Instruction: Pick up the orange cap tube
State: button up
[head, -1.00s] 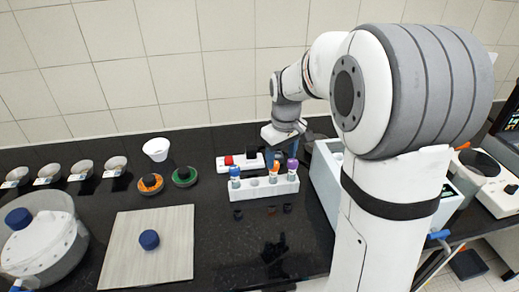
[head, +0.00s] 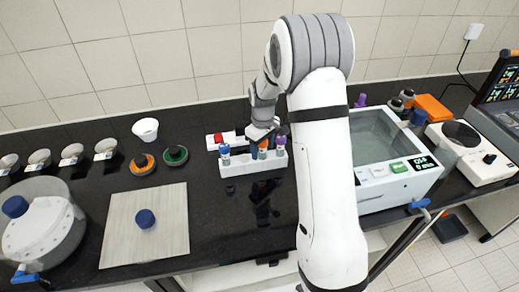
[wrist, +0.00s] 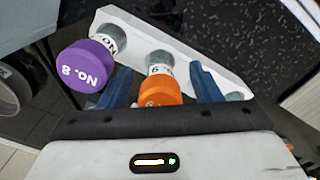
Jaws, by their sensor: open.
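The orange cap tube (wrist: 160,91) stands in a white rack (wrist: 215,77), its cap marked with a number. In the wrist view my gripper (wrist: 160,73) is open, with one blue finger on each side of this tube; I cannot tell whether either touches it. A purple cap tube (wrist: 88,66) marked No. 8 stands beside it, just outside the left finger. In the head view the rack (head: 240,168) is on the black bench, and my gripper is over it, partly hiding the tubes. A blue-capped tube (head: 225,152) stands at the rack's left end.
A water bath (head: 395,160) stands to the right, beyond my arm. A board with a blue knob (head: 146,219) and green and orange round items lie to the left.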

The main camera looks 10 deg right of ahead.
jog(key=shift+f, duration=0.25)
jog(key=shift+c, duration=0.5)
jog(key=c, duration=1)
